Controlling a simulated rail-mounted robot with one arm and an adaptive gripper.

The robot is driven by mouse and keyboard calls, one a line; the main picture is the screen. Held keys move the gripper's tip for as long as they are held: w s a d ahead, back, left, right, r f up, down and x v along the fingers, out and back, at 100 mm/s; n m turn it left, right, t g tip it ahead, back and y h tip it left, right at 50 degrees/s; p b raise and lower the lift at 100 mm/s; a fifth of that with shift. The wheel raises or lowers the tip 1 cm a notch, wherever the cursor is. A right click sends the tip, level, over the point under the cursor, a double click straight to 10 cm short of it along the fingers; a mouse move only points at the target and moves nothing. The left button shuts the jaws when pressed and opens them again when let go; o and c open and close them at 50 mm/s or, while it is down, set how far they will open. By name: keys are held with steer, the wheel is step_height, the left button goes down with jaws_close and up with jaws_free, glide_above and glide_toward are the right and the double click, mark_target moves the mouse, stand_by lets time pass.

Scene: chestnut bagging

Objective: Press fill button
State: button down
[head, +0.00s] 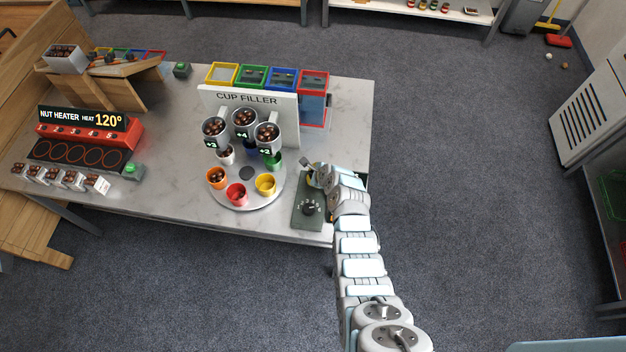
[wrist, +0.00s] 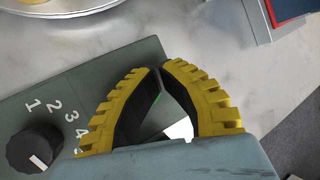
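The dark green control panel (head: 299,218) lies at the front right corner of the table, beside the round cup plate. Its black dial (head: 310,208) also shows in the wrist view (wrist: 35,148), with white numbers around it. My gripper (head: 314,174) is over the far part of the panel. In the wrist view my gripper (wrist: 161,68) has its yellow fingertips together, with nothing seen held between them. A small green glint shows in the gap behind the tips. I cannot make out the fill button; the fingers cover that part of the panel.
The cup filler (head: 247,100) stands behind the round plate (head: 243,203), which carries several coloured cups. A red nut heater (head: 90,135) stands on the left, with small filled boxes before it. The floor right of the table is clear.

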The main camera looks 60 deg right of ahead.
steer(key=shift+y, duration=0.4)
steer(key=a+f, duration=0.1)
steer(key=f, duration=0.1)
steer(key=s+a+f, duration=0.1)
steer(key=f, duration=0.1)
steer(key=shift+a, duration=0.35)
steer(key=shift+h, duration=0.3)
steer(key=r+p, duration=0.1)
steer(key=r, duration=0.1)
steer(key=d+r+p, duration=0.1)
steer(key=r+p, duration=0.1)
steer(key=d+r+p, duration=0.1)
steer(key=r+p, duration=0.1)
steer(key=r, duration=0.1)
steer(key=shift+w+d, duration=0.2)
steer(key=shift+w, duration=0.1)
steer(key=shift+r+p, duration=0.3)
steer(key=shift+d+r, duration=0.1)
steer(key=shift+w+r, duration=0.1)
steer(key=shift+r, duration=0.05)
